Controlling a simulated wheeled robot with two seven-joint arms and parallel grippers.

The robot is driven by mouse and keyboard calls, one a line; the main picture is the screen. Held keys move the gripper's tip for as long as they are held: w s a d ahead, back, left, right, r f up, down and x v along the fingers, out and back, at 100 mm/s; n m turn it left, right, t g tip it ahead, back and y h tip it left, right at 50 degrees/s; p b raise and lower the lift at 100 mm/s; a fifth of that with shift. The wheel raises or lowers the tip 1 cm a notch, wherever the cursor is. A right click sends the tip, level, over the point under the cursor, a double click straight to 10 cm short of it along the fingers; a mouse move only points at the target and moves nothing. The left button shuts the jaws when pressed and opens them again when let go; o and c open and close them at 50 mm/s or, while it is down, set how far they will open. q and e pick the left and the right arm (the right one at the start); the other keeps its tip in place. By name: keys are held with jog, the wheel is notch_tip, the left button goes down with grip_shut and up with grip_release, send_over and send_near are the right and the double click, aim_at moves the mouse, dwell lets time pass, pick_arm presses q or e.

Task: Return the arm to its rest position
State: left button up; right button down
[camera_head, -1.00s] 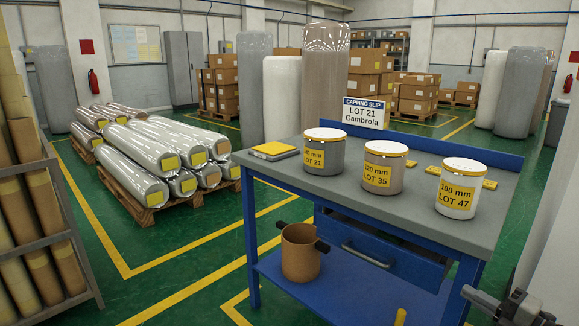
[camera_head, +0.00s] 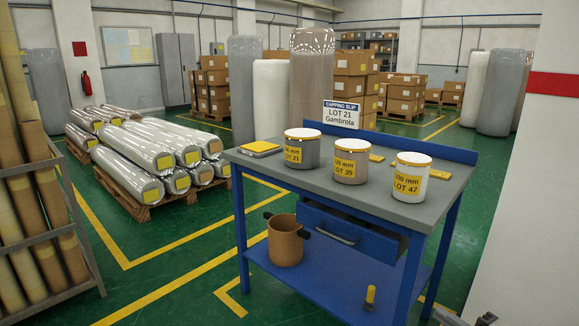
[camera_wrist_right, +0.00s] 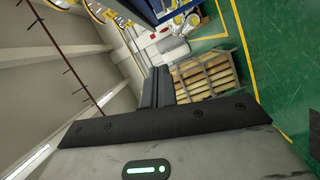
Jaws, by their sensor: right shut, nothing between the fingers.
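My right gripper shows in the right wrist view (camera_wrist_right: 158,88), its two dark fingers closed together with nothing between them. In the head view only small parts of my right arm show at the bottom edge, right of the bench, apart from it. My left gripper is not in view. The blue workbench (camera_head: 418,207) carries three lidded tubs: a grey LOT 21 tub (camera_head: 302,152), a brownish LOT 35 tub (camera_head: 350,163) and a white LOT 47 tub (camera_head: 410,183). A capping slip sign (camera_head: 341,113) for LOT 21 Gambrola stands behind them.
A brown pot (camera_head: 286,243) with dark handles stands on the bench's lower shelf. Wrapped rolls (camera_head: 140,155) lie on a pallet at the left. A rack of brown rolls (camera_head: 75,230) stands at the left edge. A white pillar or wall (camera_head: 530,200) fills the right side.

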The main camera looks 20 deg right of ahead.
pick_arm(q)
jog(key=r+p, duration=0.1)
jog(key=p, duration=0.3)
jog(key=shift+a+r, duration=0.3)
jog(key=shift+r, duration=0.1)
pick_arm(e)
jog(key=s+a+f+m+g, duration=0.1)
jog(key=s+a+m, duration=0.3)
jog(key=a, duration=0.6)
jog(key=s+a+f+m+g, duration=0.1)
jog(key=s+a+m+g, duration=0.2)
jog(key=a+m, duration=0.3)
jog(key=s+a+f+m+g+h, duration=0.1)
jog(key=s+a+m, duration=0.4)
jog(key=a, duration=0.9)
jog(key=shift+s+m+g, duration=0.3)
jog(key=shift+m+g, duration=0.2)
